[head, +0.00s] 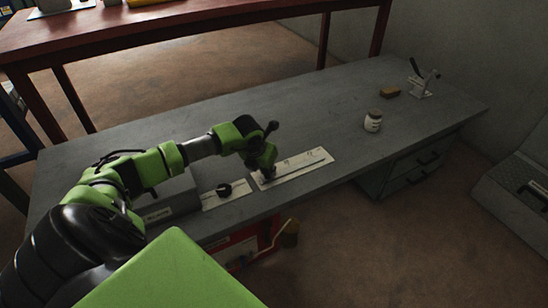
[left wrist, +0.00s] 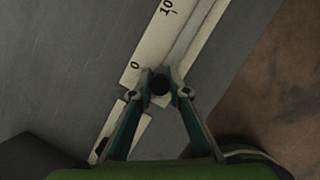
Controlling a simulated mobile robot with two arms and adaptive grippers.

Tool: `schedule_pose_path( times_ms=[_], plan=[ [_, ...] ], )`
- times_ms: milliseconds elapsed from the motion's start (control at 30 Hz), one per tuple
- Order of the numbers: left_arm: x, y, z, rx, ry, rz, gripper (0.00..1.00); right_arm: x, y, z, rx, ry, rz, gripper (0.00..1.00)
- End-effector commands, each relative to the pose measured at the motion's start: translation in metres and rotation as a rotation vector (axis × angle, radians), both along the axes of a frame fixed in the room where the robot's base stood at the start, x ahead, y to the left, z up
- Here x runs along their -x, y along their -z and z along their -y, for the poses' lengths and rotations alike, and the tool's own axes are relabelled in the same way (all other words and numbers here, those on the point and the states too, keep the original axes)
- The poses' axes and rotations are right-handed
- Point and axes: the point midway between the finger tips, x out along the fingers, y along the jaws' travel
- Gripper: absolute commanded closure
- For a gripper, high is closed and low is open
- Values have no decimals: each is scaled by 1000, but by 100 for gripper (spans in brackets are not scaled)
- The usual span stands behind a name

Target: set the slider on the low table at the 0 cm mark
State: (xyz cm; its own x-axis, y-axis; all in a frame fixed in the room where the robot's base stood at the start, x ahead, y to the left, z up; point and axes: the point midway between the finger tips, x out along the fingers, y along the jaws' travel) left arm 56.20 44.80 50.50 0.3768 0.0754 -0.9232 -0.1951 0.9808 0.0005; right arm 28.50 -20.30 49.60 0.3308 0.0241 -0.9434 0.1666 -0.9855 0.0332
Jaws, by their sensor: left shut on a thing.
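The low table (head: 330,115) is a long grey bench. On its near edge lies the slider's pale scale plate (head: 308,163), which carries a lengthwise slot and number marks. In the left wrist view the scale plate (left wrist: 153,48) shows the marks 0 and 10. The slider's dark round knob (left wrist: 160,85) stands about level with the 0 mark. My left gripper (head: 267,173) is over the plate's left end. In the left wrist view its fingertips (left wrist: 166,90) are shut on the knob from both sides. The gripper hides the knob in the head view. My right gripper is not in view.
A smaller pale plate with a black knob (head: 224,189) lies just left of the scale plate. A jar (head: 373,121), a brown block (head: 390,92) and a white lever device (head: 422,85) stand at the right. The table's middle is clear. A red-brown table (head: 140,38) stands behind.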

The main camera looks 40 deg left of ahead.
Motion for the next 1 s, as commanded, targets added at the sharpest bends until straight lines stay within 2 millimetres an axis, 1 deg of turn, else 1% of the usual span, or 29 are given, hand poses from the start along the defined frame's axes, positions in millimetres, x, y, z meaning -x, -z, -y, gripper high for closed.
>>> schedule_pose_path(
  times_ms=[33,100,367,400,467,833,933,1000],
  plan=[
    [4,2,-1,-2,-2,-10,100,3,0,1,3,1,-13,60],
    [6,3,-1,-1,-1,-10,100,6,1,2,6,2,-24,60],
    [7,4,-2,-1,-2,-13,100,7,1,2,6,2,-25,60],
    [7,4,-2,-2,-2,-14,81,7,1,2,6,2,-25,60],
    [7,4,-2,-2,-2,-15,67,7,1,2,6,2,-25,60],
    [4,-1,-1,1,0,-3,67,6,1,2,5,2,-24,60],
    [6,-8,-1,0,0,-1,67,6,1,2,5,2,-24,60],
    [10,-18,-1,-1,1,0,67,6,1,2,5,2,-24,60]
  ],
)
